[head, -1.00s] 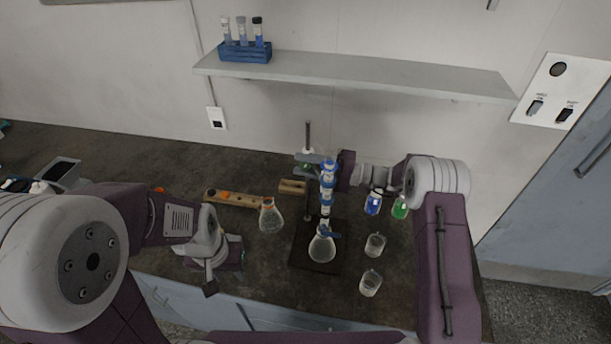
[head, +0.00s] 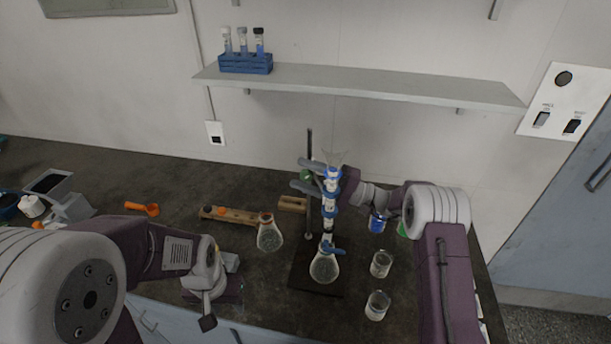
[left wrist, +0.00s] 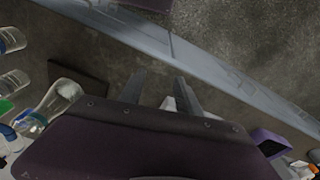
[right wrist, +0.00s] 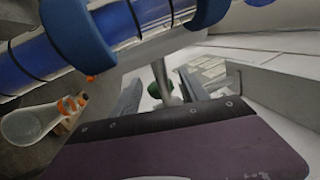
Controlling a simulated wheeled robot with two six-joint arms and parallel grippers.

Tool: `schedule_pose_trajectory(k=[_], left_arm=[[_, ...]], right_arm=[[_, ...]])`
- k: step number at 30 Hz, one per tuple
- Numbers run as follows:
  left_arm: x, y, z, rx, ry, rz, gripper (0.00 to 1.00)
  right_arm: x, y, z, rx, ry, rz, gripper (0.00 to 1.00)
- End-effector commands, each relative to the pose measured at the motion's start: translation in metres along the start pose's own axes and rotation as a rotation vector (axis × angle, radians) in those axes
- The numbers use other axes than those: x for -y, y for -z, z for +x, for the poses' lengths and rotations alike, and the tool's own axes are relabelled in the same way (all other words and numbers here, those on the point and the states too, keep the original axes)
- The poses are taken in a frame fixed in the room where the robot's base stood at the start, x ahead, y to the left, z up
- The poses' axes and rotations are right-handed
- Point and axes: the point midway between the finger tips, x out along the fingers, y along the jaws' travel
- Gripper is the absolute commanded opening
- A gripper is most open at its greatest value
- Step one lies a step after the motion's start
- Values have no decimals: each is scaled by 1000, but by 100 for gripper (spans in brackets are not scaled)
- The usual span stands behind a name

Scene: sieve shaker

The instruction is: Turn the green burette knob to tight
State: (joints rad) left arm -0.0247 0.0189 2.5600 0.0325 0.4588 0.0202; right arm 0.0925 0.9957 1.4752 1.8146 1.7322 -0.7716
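The green knob (head: 306,175) is at the stand's rod (head: 309,200), behind and left of the burette (head: 329,205). My right gripper (head: 303,176) reaches in from the right behind the burette, its two grey fingers apart around the knob. In the right wrist view the green knob (right wrist: 154,89) shows in the gap between the open fingers (right wrist: 158,88), beside the metal rod; contact cannot be told. The burette holds blue liquid and has a blue stopcock (head: 333,248) above a flask (head: 324,267). My left gripper (head: 207,305) is open and empty near the table's front edge.
A second flask (head: 269,235) stands left of the stand base (head: 300,270). Beakers (head: 381,263) stand to its right, with a blue-filled vessel (head: 377,224) near my right arm. An orange scoop (head: 142,208) lies at left. A wall shelf (head: 370,85) is above.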

Motion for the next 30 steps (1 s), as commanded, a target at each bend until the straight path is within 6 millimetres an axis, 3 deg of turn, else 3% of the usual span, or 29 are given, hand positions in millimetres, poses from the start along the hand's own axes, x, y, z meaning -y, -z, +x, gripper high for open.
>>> schedule_pose_trajectory(k=[5,12,16,26,27,30], left_arm=[[0,-1,5,0,0,0,40],[0,-2,21,0,0,0,40],[0,-3,25,0,0,0,40],[0,-3,25,0,0,0,40],[0,-3,25,0,0,0,51],[0,-3,25,0,0,0,53]], right_arm=[[-2,1,-12,-3,0,-1,53],[-3,1,-66,-5,0,-2,53],[-2,1,-84,-2,0,0,53],[0,0,-90,0,-1,1,53],[0,0,-90,1,-1,1,53],[0,-5,-85,12,-20,3,53]])
